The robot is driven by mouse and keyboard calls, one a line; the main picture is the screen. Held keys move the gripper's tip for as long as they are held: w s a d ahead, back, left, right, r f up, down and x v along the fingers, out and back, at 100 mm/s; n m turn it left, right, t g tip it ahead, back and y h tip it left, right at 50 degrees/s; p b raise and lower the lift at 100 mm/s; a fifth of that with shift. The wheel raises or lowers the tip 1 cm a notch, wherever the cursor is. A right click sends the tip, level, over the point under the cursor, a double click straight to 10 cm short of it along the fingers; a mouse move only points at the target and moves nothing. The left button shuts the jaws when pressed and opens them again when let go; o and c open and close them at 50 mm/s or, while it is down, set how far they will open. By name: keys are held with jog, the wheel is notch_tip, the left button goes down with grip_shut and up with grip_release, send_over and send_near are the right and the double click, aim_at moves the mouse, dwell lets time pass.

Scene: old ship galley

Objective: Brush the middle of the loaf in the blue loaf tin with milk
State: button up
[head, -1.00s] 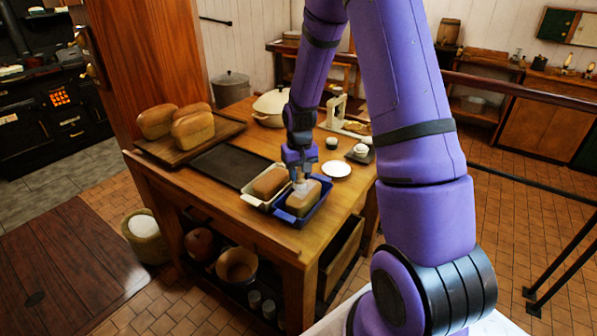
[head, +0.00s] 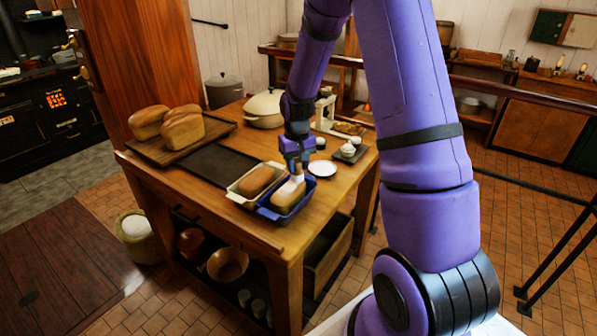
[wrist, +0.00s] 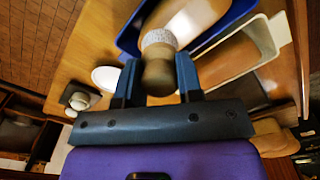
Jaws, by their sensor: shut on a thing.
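My gripper (head: 297,160) is shut on a brush with a dark wooden handle (wrist: 158,75) and pale bristles (wrist: 158,39). It points down over the blue loaf tin (head: 272,214), at the table's front right. The brown loaf (head: 287,197) lies in that tin, which also shows in the wrist view (wrist: 128,40). The bristles are at the far part of the loaf's top in the head view; whether they touch the crust is unclear. A pale, shiny patch (wrist: 190,18) shows on the loaf beside the bristles. I see no milk container that I can make out for sure.
A cream tin (head: 237,194) with another loaf (head: 256,181) stands close to the left of the blue tin. A white plate (head: 322,169) lies behind right. A dark tray (head: 215,166), a board of loaves (head: 160,150) and a cream pot (head: 264,108) stand farther back.

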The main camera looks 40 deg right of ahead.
aim_at(297, 160)
jog(key=shift+r, duration=2.45)
jog(key=shift+w, duration=0.15)
